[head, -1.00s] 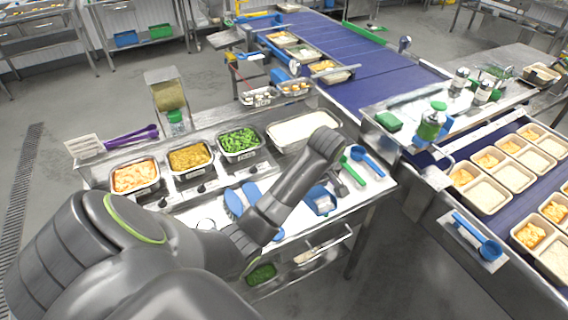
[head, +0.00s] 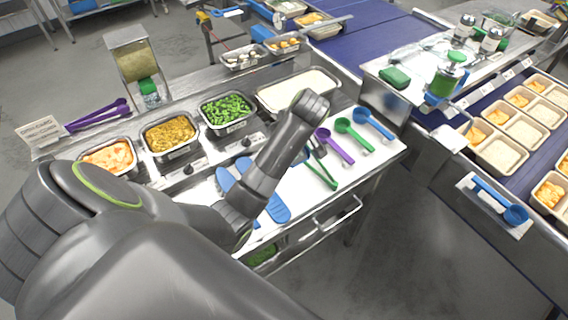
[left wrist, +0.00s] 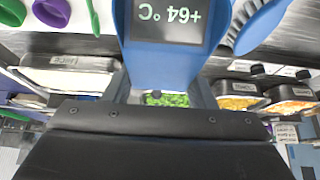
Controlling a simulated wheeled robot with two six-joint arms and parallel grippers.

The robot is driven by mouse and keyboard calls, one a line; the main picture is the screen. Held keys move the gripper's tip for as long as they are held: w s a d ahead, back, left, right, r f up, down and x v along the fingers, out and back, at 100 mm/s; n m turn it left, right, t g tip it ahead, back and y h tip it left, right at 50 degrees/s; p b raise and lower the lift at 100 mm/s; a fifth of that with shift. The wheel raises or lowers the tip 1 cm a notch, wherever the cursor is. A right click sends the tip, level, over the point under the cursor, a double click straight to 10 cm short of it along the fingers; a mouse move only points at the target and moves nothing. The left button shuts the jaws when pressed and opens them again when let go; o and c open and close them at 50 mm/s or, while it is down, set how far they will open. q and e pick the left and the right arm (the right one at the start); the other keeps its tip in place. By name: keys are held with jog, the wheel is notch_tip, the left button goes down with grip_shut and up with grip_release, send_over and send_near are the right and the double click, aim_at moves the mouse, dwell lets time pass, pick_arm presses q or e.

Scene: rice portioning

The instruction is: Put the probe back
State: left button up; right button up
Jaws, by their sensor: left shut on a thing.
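The probe (left wrist: 165,55) is a blue handheld thermometer with a dark display, seen upside down and reading +64 °C at the top of the left wrist view. My left gripper (left wrist: 160,86) is shut on it and holds it above the counter. In the head view my left arm reaches over the counter and hides the gripper and most or all of the probe. A holder for the probe cannot be made out. My right gripper is in neither current view.
Pans of peas (head: 228,112), corn (head: 170,135), orange food (head: 108,157) and rice (head: 298,92) line the counter's back. Purple (head: 337,147), green (head: 355,135) and blue (head: 374,123) scoops, green-handled tongs (head: 322,172) and a blue brush (head: 272,204) lie on the white counter (head: 375,155).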

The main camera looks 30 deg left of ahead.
pick_arm(q)
notch_tip(320, 180, down, 2)
jog(key=shift+b, duration=0.5)
jog(key=shift+w+a+f+y+b, duration=0.1)
jog(key=shift+a+f+y+b, duration=0.2)
jog(key=shift+f+b, duration=0.2)
notch_tip(320, 180, down, 5)
jog(key=shift+p, duration=0.6)
notch_tip(320, 180, down, 5)
jog(key=shift+r+p, duration=0.15)
jog(key=shift+p, duration=0.15)
pick_arm(e)
jog(key=shift+a+f, duration=0.45)
jog(key=shift+f, duration=0.2)
pick_arm(q)
jog(key=shift+f, duration=0.2)
jog(key=shift+f, duration=0.1)
jog(key=o, duration=1)
jog(key=shift+c, duration=0.2)
pick_arm(e)
jog(key=shift+d, duration=0.3)
